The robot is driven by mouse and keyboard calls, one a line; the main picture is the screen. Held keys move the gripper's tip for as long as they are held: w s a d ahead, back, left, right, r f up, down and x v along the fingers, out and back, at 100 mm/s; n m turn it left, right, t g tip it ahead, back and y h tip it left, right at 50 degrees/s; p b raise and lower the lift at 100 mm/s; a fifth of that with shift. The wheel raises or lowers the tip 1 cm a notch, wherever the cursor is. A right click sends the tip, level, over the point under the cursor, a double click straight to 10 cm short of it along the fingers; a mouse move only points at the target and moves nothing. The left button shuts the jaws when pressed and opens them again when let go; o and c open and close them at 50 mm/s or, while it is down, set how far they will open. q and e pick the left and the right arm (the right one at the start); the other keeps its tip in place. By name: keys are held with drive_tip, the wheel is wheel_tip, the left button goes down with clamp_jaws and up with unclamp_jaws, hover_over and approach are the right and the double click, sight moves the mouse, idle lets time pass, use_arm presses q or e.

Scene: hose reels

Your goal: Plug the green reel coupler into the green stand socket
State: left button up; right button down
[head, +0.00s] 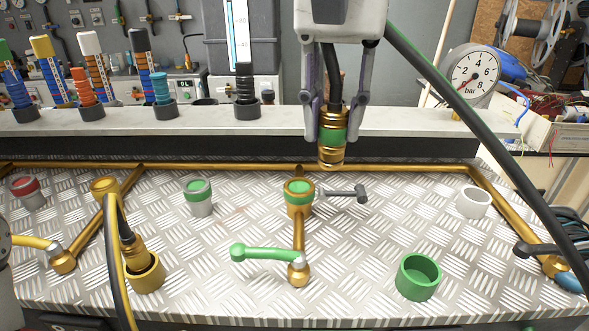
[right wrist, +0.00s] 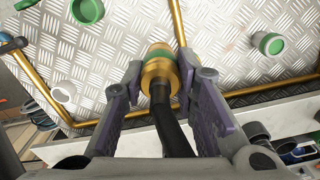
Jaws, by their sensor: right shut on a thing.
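The green reel coupler (head: 331,128) is brass with a green band, on a black hose. My right gripper (head: 334,132) is shut on it and holds it upright, nose down, above the plate. It also shows between the fingers in the right wrist view (right wrist: 157,68). The green stand socket (head: 299,198) is brass with a green ring, on a brass pipe with a green lever (head: 265,254). In the head view the coupler's nose is above and right of this socket, apart from it. In the right wrist view the coupler and fingers hide the socket. My left gripper is not in view.
A silver green-ringed fitting (head: 198,198) stands left of the socket. A green cup (head: 418,277) and a white cup (head: 473,202) are to the right. A black lever (head: 348,194) lies beside the socket. A yellow-hosed coupler (head: 134,250) sits in a brass socket on the left.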

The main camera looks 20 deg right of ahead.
drive_tip(key=w+f, duration=0.2)
drive_tip(key=f, duration=0.1)
drive_tip(key=w+a+f, duration=0.1)
drive_tip(key=w+f, duration=0.2)
drive_tip(key=w+f+b, duration=0.1)
drive_tip(key=w+f, duration=0.1)
drive_tip(key=f, duration=0.1)
drive_tip(key=shift+w+a+f, duration=0.35)
drive_tip(key=shift+w+a, duration=0.05)
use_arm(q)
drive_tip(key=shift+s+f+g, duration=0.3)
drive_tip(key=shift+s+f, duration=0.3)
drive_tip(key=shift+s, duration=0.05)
use_arm(e)
drive_tip(key=shift+f, duration=0.25)
drive_tip(key=shift+f, duration=0.25)
drive_tip(key=c, duration=1.3)
unclamp_jaws()
drive_tip(key=shift+r, duration=0.15)
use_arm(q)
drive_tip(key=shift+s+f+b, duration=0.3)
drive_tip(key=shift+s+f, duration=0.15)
use_arm(e)
wheel_tip(320, 180, up, 12)
drive_tip(key=shift+r, duration=0.1)
